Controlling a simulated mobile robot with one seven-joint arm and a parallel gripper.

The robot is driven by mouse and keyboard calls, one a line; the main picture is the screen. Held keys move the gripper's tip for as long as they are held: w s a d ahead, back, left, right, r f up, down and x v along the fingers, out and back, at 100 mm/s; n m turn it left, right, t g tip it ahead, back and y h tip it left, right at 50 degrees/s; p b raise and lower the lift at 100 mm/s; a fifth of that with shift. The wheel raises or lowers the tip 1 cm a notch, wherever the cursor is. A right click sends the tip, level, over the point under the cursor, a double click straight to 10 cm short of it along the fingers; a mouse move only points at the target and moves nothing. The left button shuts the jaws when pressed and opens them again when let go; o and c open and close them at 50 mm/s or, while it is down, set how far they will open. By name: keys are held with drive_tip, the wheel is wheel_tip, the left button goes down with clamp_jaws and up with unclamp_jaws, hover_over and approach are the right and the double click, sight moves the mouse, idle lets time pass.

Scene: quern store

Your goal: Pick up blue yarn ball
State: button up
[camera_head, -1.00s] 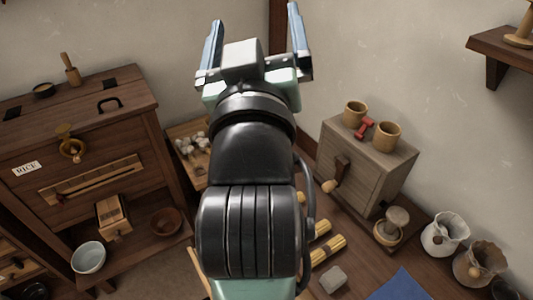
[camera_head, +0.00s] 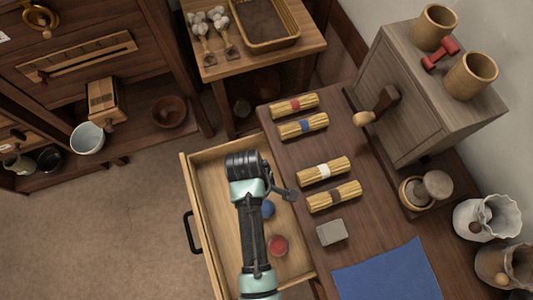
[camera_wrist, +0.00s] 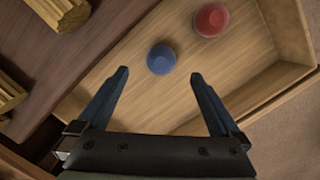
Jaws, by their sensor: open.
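The blue yarn ball (camera_wrist: 161,59) lies on the floor of an open wooden drawer (camera_wrist: 147,103). It sits ahead of my open gripper (camera_wrist: 160,75), roughly centred between the fingers, and nothing is between them. A red ball (camera_head: 278,245) lies in the same drawer, near the blue one. It also shows in the wrist view (camera_wrist: 211,20), to the right of the blue ball.
The drawer's walls stand around the balls, with a dark handle (camera_head: 194,232) on its front. The table (camera_head: 290,160) beside it bears several straw bundles (camera_head: 324,170), a grey block (camera_head: 331,232) and a blue cloth (camera_head: 387,275). A cabinet (camera_head: 420,85) stands behind.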

drive_tip(key=f, duration=0.4)
drive_tip(key=shift+s+d+f+b, duration=0.15)
drive_tip(key=shift+d+f+b, duration=0.1)
drive_tip(key=shift+b, duration=0.15)
wheel_tip(320, 180, down, 5)
drive_tip(key=shift+s+a+f+b, duration=0.1)
drive_tip(key=shift+b, duration=0.7)
drive_tip(key=c, duration=1.3)
